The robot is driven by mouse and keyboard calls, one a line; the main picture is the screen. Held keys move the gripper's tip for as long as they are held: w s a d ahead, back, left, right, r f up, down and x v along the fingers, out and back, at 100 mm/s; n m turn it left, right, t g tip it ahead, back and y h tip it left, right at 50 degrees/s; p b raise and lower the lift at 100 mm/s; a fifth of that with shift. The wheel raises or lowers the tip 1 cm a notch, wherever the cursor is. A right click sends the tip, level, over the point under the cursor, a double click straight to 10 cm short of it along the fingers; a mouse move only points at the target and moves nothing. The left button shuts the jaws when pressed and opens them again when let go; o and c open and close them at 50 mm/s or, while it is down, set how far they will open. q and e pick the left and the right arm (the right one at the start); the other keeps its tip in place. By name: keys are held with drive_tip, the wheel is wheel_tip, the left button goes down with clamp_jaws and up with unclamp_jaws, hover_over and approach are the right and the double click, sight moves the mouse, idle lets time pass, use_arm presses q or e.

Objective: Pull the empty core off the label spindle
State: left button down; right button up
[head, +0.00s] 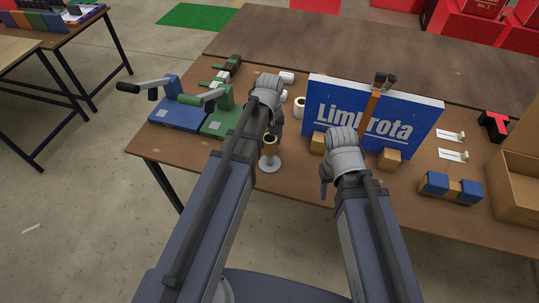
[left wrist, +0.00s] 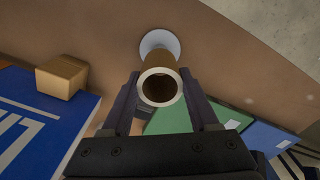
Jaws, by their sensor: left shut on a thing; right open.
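The brown cardboard core (head: 270,144) is an upright hollow tube above the pale round base of the label spindle (head: 269,165). My left gripper (head: 273,132) is shut on the core, mostly hidden behind my wrist in the head view. In the left wrist view the core (left wrist: 159,88) sits between the two fingers of my left gripper (left wrist: 160,100), its open end facing the camera. The spindle's white disc (left wrist: 158,42) shows behind it. I cannot tell how much of the spindle post is inside the core. My right gripper (head: 325,188) is open and empty, partly hidden by its wrist.
A blue "Limbrota" lightbox panel (head: 418,120) stands on wooden blocks (head: 390,159) behind my right arm. Blue (head: 180,116) and green (head: 222,122) crank devices stand to the left. A blue-ended block (head: 452,188) and a cardboard box (head: 516,185) are at right.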

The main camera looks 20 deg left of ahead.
use_arm(q)
wheel_tip(320, 180, up, 4)
drive_tip(key=p, duration=0.4)
drive_tip(key=shift+r, duration=0.15)
idle(0.4)
wheel_tip(320, 180, down, 5)
drive_tip(key=b, duration=0.4)
drive_tip(key=shift+r+b, duration=0.15)
drive_tip(key=shift+b, duration=0.25)
drive_tip(key=shift+r, duration=0.15)
